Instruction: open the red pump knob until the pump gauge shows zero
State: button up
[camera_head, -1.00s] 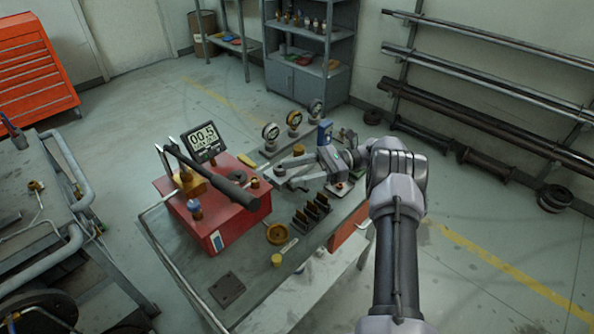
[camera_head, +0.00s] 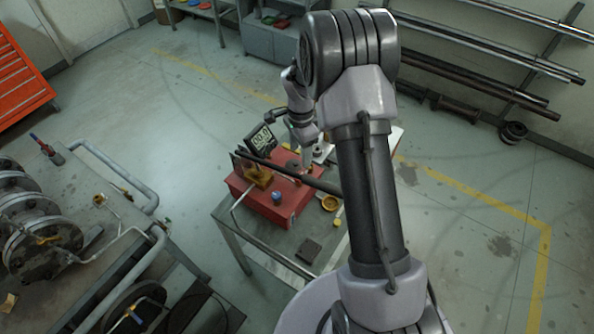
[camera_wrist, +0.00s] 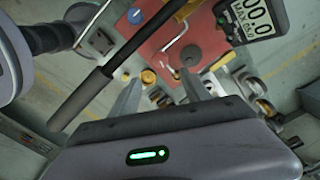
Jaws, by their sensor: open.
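The red pump (camera_head: 275,205) stands on the bench, with a long black lever (camera_head: 300,175) across its top. Its gauge (camera_head: 261,138) appears to read 00.0. In the head view my arm partly hides the gripper.
A blue cap (camera_head: 277,197) sits on the pump. A second bench with pipework (camera_head: 60,230) stands at left. The floor between the benches is clear.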

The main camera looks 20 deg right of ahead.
jog(key=f, duration=1)
jog(key=shift+a+f+b, duration=0.25)
jog(key=shift+f+b, duration=0.1)
jog(key=shift+c, duration=0.2)
grip_shut()
